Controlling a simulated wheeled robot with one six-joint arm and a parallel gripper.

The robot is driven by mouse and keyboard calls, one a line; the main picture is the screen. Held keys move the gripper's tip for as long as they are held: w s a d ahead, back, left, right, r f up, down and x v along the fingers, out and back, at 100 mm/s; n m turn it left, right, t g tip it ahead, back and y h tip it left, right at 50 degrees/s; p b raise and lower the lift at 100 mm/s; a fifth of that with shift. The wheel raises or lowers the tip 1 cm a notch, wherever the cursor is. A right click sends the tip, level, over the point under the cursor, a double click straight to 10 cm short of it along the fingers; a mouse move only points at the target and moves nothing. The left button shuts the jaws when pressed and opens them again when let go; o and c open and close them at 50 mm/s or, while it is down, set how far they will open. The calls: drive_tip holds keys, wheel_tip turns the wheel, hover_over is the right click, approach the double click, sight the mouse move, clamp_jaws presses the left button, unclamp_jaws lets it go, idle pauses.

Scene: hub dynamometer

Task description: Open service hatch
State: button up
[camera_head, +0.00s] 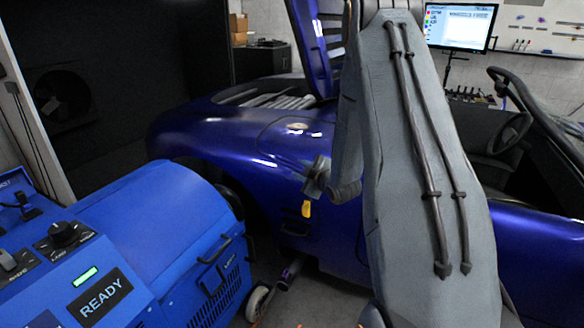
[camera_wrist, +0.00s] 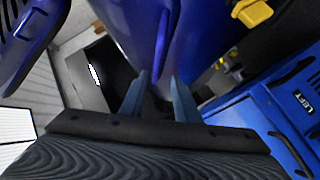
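The dark blue car (camera_head: 180,130) stands behind my arm with a front panel raised. A rounded panel outline with a bright spot (camera_head: 297,127) shows on its fender; I cannot tell if this is the service hatch. No hatch is clearly marked in either view. My gripper (camera_head: 316,180) is beside the car's flank, below that outline. In the wrist view my gripper (camera_wrist: 160,84) has its two fingers apart, with nothing visibly held. Blue bodywork (camera_wrist: 125,20) with a vertical seam lies beyond the fingertips. My arm hides part of the car's side.
A blue machine (camera_head: 170,225) with a READY sign fills the left foreground; its side, labelled LEFT, shows in the wrist view (camera_wrist: 270,110). A monitor (camera_head: 461,26) stands at the back right.

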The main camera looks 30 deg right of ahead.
sight(293, 164)
drive_tip(key=shift+w+d+f+n+t, duration=0.1)
drive_tip(key=shift+w+d+n+t, duration=0.2)
drive_tip(key=shift+d, duration=0.05)
drive_tip(key=x, duration=0.7)
drive_tip(key=shift+w, duration=0.2)
drive_tip(key=shift+c, duration=0.4)
clamp_jaws()
drive_tip(key=shift+p, duration=0.3)
